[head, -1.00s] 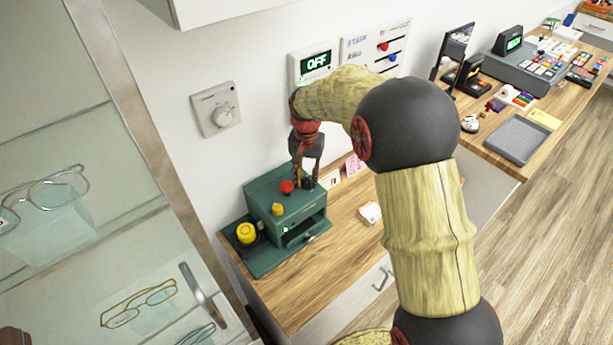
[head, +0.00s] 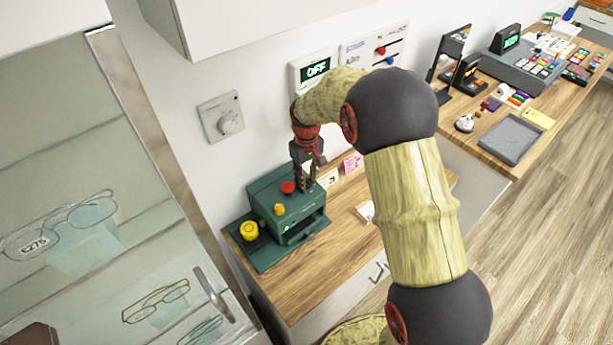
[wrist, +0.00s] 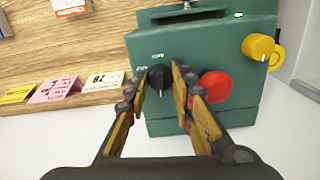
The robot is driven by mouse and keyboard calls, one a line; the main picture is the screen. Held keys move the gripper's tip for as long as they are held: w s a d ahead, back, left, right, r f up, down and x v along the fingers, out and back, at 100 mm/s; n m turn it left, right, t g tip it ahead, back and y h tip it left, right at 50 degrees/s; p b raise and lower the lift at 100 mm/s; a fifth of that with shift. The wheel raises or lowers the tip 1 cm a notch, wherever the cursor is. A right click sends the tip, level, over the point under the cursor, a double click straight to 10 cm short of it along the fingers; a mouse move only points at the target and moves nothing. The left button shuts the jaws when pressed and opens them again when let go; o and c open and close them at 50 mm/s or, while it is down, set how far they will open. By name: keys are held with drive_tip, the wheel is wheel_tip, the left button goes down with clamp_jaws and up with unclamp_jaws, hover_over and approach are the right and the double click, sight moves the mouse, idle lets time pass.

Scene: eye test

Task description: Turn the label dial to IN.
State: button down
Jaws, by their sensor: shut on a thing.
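A dark green machine (head: 262,238) stands on the wooden counter by the wall. Its label dial (wrist: 157,79) is a small black knob on the green face in the wrist view, with small white markings above and to its left that are too blurred to read. My gripper (wrist: 159,72) has one finger on each side of the dial and is shut on it. In the head view my gripper (head: 308,188) points down at the machine's far right part, and its fingers hide the dial there. A red button (wrist: 214,86) is close beside the right finger.
A yellow knob (wrist: 258,46) is on the machine's right in the wrist view. Small cards (wrist: 53,90) stand left of the machine.

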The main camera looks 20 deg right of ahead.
drive_tip(key=shift+w+n, duration=0.1)
drive_tip(key=shift+n, duration=0.4)
drive_tip(key=c, duration=1.5)
unclamp_jaws()
drive_tip(key=shift+r, duration=4)
